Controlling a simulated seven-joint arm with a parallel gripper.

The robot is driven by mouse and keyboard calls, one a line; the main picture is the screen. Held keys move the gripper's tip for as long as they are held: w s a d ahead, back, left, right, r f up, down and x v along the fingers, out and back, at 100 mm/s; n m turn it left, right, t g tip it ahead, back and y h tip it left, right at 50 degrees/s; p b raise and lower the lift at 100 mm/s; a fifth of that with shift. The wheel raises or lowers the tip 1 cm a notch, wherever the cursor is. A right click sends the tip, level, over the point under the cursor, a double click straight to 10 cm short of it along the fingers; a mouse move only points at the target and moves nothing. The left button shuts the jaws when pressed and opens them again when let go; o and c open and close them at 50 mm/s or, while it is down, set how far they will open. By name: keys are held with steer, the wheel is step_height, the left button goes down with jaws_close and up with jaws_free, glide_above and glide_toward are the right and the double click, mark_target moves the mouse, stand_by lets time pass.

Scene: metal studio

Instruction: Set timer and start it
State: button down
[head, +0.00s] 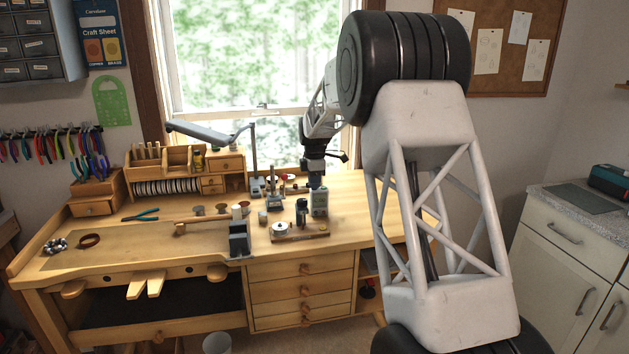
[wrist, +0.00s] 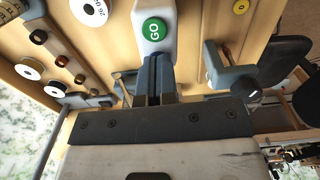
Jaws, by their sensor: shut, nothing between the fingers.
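A pale box with a round green button marked GO (wrist: 152,29) is at the top middle of the wrist view. My gripper (wrist: 155,57) is shut and empty, its dark fingertips just below the green button in that picture; I cannot tell if they touch the box. A white disc with numbers (wrist: 88,12) is to the left of the box, partly cut off by the picture's edge. In the head view my gripper (head: 316,182) is over the workbench, directly above a small grey-white box (head: 320,204). Its button is not readable there.
A wooden board (head: 312,233) with a white round piece (head: 280,228) lies in front of the box on the workbench (head: 350,204). A dark block (head: 239,238) stands to the left. Several small tools and discs crowd around. The bench to the right is clear.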

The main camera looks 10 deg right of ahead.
steer(key=shift+s+f, duration=0.15)
steer(key=shift+f, duration=1.2)
step_height(320, 180, up, 16)
steer(key=shift+w, duration=0.2)
stand_by(0.5)
steer(key=shift+w+r, duration=0.15)
steer(key=shift+r, duration=0.2)
steer(key=shift+f, duration=0.2)
